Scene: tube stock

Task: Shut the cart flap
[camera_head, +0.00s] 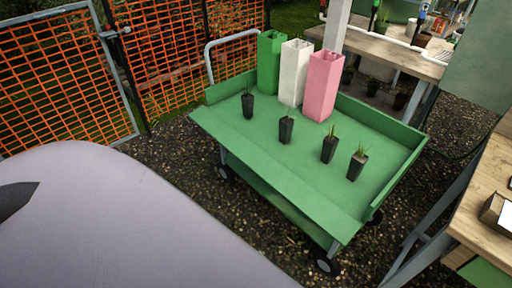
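The green cart (235,148) stands in the middle on dark gravel. Its far and right sides have upright walls (380,122). Along its near long side the flap (270,187) is down, leaning outward as a strip almost level with the bed, so that side is open. Several small black pots with seedlings stand in a row on the bed, among them one pot (286,130) near the middle. Behind them stand a green tube (269,62), a white tube (294,75) and a pink tube (322,88), all upright. Neither of my grippers can be made out.
A large smooth lavender surface, apparently part of my body, fills the lower left. Orange mesh fence (50,75) stands at the back left. A wooden table (485,205) is close to the cart's right. A potting bench (395,55) stands behind. Gravel is clear before the cart.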

